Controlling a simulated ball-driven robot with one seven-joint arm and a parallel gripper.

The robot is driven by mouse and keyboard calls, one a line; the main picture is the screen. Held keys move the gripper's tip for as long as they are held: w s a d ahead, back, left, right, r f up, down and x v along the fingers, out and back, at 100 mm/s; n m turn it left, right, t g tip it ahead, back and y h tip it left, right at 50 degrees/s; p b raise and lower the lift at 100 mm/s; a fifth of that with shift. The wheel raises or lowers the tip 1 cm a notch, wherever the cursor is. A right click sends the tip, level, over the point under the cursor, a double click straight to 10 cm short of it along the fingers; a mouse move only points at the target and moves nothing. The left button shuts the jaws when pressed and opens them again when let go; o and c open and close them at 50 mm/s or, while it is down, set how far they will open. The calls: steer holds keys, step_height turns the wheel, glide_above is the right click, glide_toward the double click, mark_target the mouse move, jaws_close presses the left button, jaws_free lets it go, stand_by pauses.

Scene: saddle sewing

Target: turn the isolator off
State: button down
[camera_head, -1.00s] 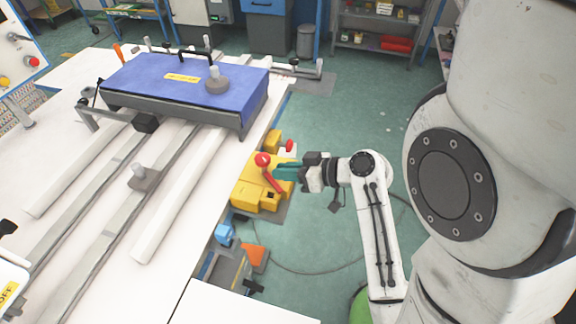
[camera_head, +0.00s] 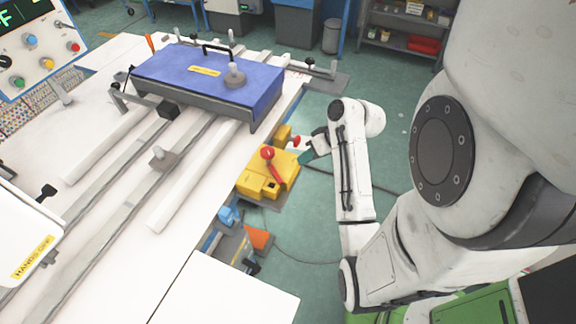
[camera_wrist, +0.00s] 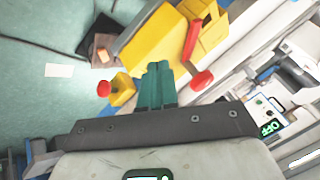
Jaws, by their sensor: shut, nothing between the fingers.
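The isolator is a yellow box (camera_head: 256,184) low beside the white table's right edge, with a red handle (camera_head: 273,168) on its top. The handle slants down and right from a round red hub. My gripper (camera_head: 304,157) has teal fingers and is shut and empty, just right of the box and apart from the handle. In the wrist view, the gripper's fingers (camera_wrist: 156,72) point at the yellow box (camera_wrist: 157,42). The red handle (camera_wrist: 191,42) lies right of the fingertips, with a visible gap. I cannot tell the fingers' height over the box.
A smaller yellow block with a red knob (camera_head: 296,141) stands behind the box; the knob also shows in the wrist view (camera_wrist: 104,89). A blue padded fixture (camera_head: 205,75) stands on the white table (camera_head: 110,195).

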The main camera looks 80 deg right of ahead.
mark_target(277, 175)
steer(key=x, duration=0.3)
steer(key=shift+w+a+p, duration=0.15)
steer(key=shift+p, duration=0.15)
steer(key=shift+w+a+r+p, duration=0.15)
steer(key=shift+w+a+p, duration=0.35)
steer(key=shift+w+a, duration=0.6)
steer(key=shift+w, duration=0.3)
steer(key=shift+w+a+m+h, duration=0.3)
steer(key=shift+a+m+h, duration=0.4)
steer(key=shift+m, duration=0.4)
steer(key=shift+w+a+m+h, duration=0.2)
steer(key=shift+a+m+h, duration=0.1)
steer(key=shift+m, duration=0.1)
steer(key=m+h, duration=0.1)
steer(key=w+a+m+g, duration=0.1)
steer(key=m, duration=0.1)
steer(key=shift+w+a+h, duration=0.1)
steer(key=shift+w+h, duration=0.15)
steer(key=shift+h, duration=0.15)
steer(key=shift+w+a, duration=0.2)
steer(key=shift+w, duration=0.25)
steer(key=shift+w+a, duration=0.2)
steer(key=shift+w, duration=0.45)
